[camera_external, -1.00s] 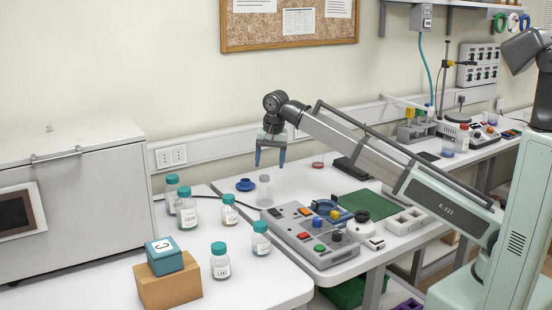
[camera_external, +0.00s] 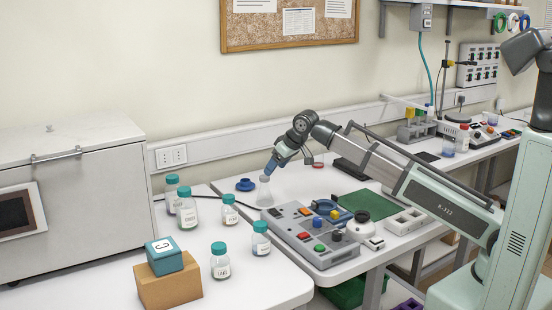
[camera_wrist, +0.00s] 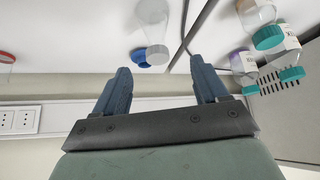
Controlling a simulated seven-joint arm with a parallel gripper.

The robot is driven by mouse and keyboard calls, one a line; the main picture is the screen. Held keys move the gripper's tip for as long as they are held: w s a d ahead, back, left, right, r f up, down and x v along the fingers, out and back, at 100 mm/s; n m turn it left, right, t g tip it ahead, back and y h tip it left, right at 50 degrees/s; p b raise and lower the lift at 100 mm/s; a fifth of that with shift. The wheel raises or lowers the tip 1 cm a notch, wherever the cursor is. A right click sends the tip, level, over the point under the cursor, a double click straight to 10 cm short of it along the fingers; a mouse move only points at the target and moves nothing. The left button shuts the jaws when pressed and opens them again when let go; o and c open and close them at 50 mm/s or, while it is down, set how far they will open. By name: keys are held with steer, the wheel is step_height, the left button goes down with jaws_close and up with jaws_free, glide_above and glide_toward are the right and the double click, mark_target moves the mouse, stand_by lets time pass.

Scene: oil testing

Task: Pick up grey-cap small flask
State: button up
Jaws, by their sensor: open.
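The small flask (camera_external: 264,195) is a clear conical vessel with a greyish top, standing upright on the white bench beside the blue round piece (camera_external: 245,184). In the wrist view the flask (camera_wrist: 152,28) appears beyond the fingers, roughly between their lines, with its grey top toward me. My gripper (camera_external: 269,170) is tilted down-left, its blue fingertips close to the flask's top; I cannot tell whether they touch it in the external view. In the wrist view my gripper (camera_wrist: 160,67) is open, with nothing between the fingers.
A grey control box (camera_external: 310,235) with coloured buttons stands just right of the flask. Several teal-capped bottles, including one (camera_external: 229,210), stand to the left. The wall with a white socket (camera_external: 171,156) is behind. Some bare bench lies around the flask.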

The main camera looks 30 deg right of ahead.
mark_target(268, 179)
steer(key=x, duration=0.7)
steer(key=shift+d+x, duration=0.1)
steer(key=shift+x, duration=1.25)
steer(key=shift+d+x, duration=0.15)
steer(key=shift+x, duration=1.2)
steer(key=shift+w, duration=0.1)
steer(key=shift+r, duration=0.1)
steer(key=c, duration=1.2)
steer(key=shift+o, duration=0.2)
steer(key=shift+r, duration=0.1)
